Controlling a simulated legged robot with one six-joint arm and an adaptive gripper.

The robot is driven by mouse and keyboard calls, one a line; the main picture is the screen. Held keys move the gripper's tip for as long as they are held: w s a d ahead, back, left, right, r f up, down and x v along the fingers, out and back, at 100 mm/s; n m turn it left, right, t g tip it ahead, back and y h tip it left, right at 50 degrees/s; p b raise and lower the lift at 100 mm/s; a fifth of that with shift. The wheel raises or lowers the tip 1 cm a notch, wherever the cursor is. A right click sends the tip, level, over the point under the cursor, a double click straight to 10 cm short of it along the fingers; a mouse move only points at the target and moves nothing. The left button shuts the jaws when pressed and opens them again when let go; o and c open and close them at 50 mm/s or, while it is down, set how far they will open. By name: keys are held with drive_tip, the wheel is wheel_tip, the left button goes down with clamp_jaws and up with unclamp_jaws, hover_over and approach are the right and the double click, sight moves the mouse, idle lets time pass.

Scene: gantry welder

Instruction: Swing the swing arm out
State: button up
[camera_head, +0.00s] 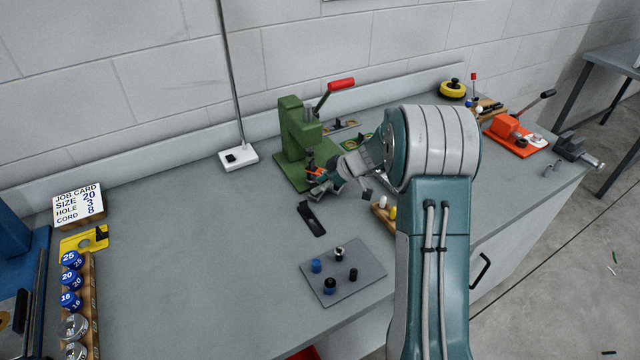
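A green press (293,140) with a red-handled lever (341,84) stands near the wall. A small orange part (315,173) shows at its lower front. A flat black bar (311,218) lies in front of the press base; I cannot tell whether it is joined to it, or which part is the swing arm. My gripper (342,191) is at the front right of the press, pointing left and down. Its fingers look spread apart, with nothing seen between them. One finger is close to the orange part; I cannot tell whether they touch. My arm hides the bench to the right.
A grey plate (362,284) with small blue and black pieces lies in front. A white-based post (238,158) stands left of the press. A job card (78,204) and a rack of round dies (92,300) are far left. An orange tool (512,130) is right. The bench's left middle is clear.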

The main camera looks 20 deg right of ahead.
drive_tip(key=shift+d, duration=0.1)
drive_tip(key=v, duration=1.1)
drive_tip(key=shift+s+d+r, duration=0.2)
drive_tip(key=shift+d+r, duration=0.05)
drive_tip(key=shift+r, duration=0.05)
